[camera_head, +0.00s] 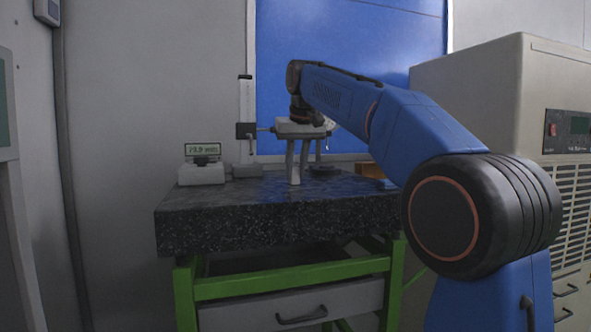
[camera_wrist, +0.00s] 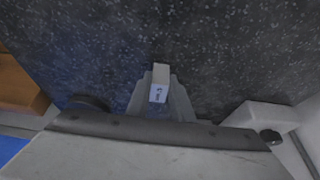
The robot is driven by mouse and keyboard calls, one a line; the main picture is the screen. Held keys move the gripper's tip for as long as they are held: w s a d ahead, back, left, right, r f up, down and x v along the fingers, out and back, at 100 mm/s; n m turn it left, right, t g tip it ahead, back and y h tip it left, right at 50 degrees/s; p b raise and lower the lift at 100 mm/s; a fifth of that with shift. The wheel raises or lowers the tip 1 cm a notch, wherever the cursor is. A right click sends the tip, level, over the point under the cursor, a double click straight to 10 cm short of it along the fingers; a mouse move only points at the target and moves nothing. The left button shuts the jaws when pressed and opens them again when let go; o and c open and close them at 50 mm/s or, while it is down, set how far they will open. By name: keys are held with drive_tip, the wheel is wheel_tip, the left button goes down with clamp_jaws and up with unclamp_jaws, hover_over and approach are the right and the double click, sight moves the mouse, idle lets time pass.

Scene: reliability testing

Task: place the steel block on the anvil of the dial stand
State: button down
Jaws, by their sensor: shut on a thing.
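My gripper (camera_head: 295,181) is low over the dark granite top, its two pale fingers pointing down. In the wrist view it (camera_wrist: 160,98) is shut on the steel block (camera_wrist: 160,76), a small pale block with dark marking on its near face. I cannot make out the block apart from the fingers in the head view. A tall pale upright (camera_head: 246,100) with a dark carriage and a side rod, possibly the dial stand, stands behind and left of my gripper. A dark round disc (camera_head: 323,169), possibly its anvil, is just right of the fingers; it also shows in the wrist view (camera_wrist: 88,102).
A white device with a lit display (camera_head: 202,172) sits at the left on the granite table (camera_head: 270,222). A wooden box (camera_head: 370,169) is at the right, partly behind my arm. A beige cabinet (camera_head: 490,90) stands right of the table. The granite's front is clear.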

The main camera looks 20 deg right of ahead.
drive_tip(key=c, duration=1.6)
unclamp_jaws()
drive_tip(key=shift+o, duration=0.2)
drive_tip(key=shift+r, duration=0.1)
drive_tip(key=shift+o, duration=0.4)
drive_tip(key=v, duration=1.1)
drive_tip(key=shift+r, duration=0.3)
drive_tip(key=shift+d, duration=0.1)
